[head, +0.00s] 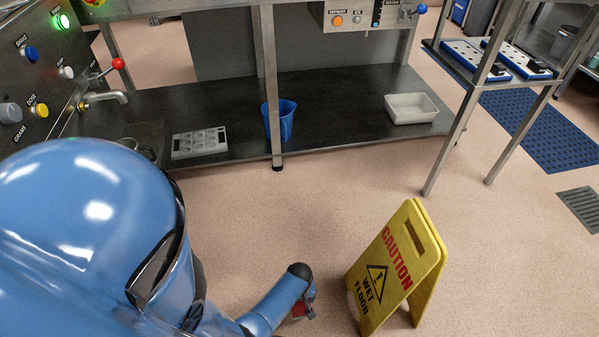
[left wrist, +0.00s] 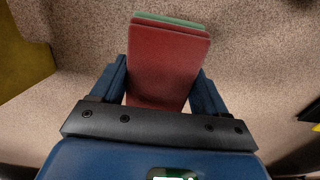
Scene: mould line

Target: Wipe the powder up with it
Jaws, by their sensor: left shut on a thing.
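My left gripper (head: 307,298) is low over the floor, just left of the yellow sign in the head view. In the left wrist view its two fingers (left wrist: 164,78) are shut on the sides of a flat red block with a green layer (left wrist: 168,60), which looks like a sponge or scouring pad. A bit of its red side (head: 301,312) shows below the gripper in the head view. Speckled floor fills the view beyond the block. I cannot make out any powder in either view. I cannot tell whether the block touches the floor. My right gripper is not in view.
A yellow wet-floor sign (head: 392,262) stands right of the gripper. A dark low shelf (head: 345,115) holds a grey mould tray (head: 200,142), a blue jug (head: 286,120) and a white tub (head: 411,107). A metal rack (head: 465,130) stands at right. Open floor (head: 290,215) lies between.

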